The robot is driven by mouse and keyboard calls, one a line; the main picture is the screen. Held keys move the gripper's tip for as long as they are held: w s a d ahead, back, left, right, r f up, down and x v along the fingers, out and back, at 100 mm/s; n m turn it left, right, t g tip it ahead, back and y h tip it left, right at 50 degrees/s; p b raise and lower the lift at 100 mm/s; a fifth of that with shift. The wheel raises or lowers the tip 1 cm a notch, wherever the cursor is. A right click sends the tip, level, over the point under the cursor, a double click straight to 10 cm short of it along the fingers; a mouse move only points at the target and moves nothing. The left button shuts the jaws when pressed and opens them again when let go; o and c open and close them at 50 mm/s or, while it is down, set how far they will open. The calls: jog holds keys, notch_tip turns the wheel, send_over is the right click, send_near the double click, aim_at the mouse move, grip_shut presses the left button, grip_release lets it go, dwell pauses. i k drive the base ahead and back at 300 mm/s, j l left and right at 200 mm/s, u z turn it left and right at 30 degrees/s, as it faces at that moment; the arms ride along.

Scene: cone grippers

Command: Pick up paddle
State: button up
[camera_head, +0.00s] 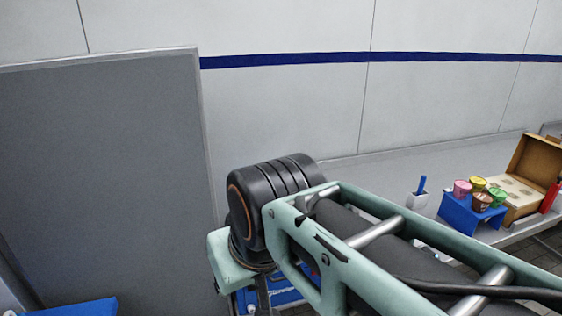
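A blue upright piece (422,185), which looks like the paddle's handle, sticks out of a small white holder (417,201) on the table at right. Its lower part is hidden inside the holder. The end of my arm points down and I cannot make out my gripper's fingers.
A blue stand (470,214) holds several coloured cups right of the white holder. An open cardboard box (536,165) and a red item (550,197) are beyond. A grey panel (105,170) blocks the left. Blue objects show at the bottom, partly hidden.

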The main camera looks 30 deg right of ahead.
aim_at(423, 180)
jog(key=l+z, duration=0.15)
jog(key=z, duration=1.75)
jog(key=u, duration=2.85)
jog(key=z, duration=2.45)
